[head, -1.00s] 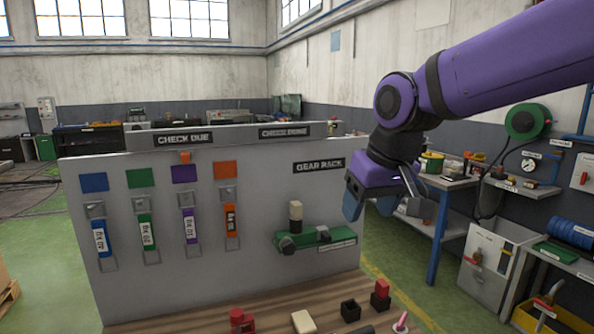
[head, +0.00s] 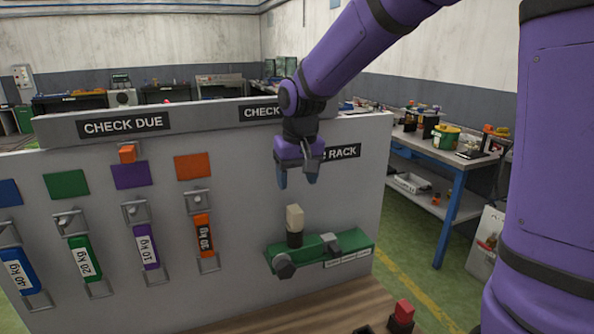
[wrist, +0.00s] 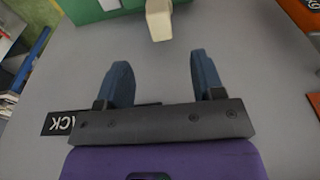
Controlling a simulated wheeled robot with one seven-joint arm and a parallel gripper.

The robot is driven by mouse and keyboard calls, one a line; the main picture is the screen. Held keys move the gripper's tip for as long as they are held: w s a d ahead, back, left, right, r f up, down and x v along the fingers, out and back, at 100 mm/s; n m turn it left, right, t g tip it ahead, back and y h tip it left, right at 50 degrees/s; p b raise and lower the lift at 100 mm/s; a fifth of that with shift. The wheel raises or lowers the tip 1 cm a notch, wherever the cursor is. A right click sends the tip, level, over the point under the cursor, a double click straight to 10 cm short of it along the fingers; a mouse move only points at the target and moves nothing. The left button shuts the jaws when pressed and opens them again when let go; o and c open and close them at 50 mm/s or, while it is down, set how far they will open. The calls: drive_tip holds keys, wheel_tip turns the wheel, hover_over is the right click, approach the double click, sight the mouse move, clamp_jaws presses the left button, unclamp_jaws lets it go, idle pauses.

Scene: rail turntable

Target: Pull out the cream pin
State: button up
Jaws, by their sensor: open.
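The cream pin (head: 294,218) stands upright in a dark collar at the left part of a green fixture (head: 352,240) on the grey panel. Its cream end also shows in the wrist view (wrist: 159,20), at the top and beyond the fingertips. My gripper (head: 297,182) is open and empty, its blue fingers pointing down above the pin and apart from it. In the wrist view my gripper (wrist: 157,65) shows a clear gap between its two fingers, roughly in line with the pin.
The grey panel (head: 235,285) stands close behind the pin, with coloured weight tags hanging at the left, such as an orange tag (head: 204,236). A dark knob (head: 284,266) juts from the fixture's front. A red block (head: 403,311) stands on the wooden bench (head: 290,316) below.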

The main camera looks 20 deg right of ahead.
sight(295, 208)
drive_tip(key=f, duration=0.3)
drive_tip(key=w+f, duration=0.1)
drive_tip(key=f, duration=0.6)
drive_tip(key=shift+w, duration=0.2)
drive_tip(key=c, duration=1.1)
drive_tip(key=shift+r, duration=0.7)
drive_tip(key=shift+r, duration=2.95)
drive_tip(key=shift+r, duration=0.15)
drive_tip(key=shift+r, duration=2.35)
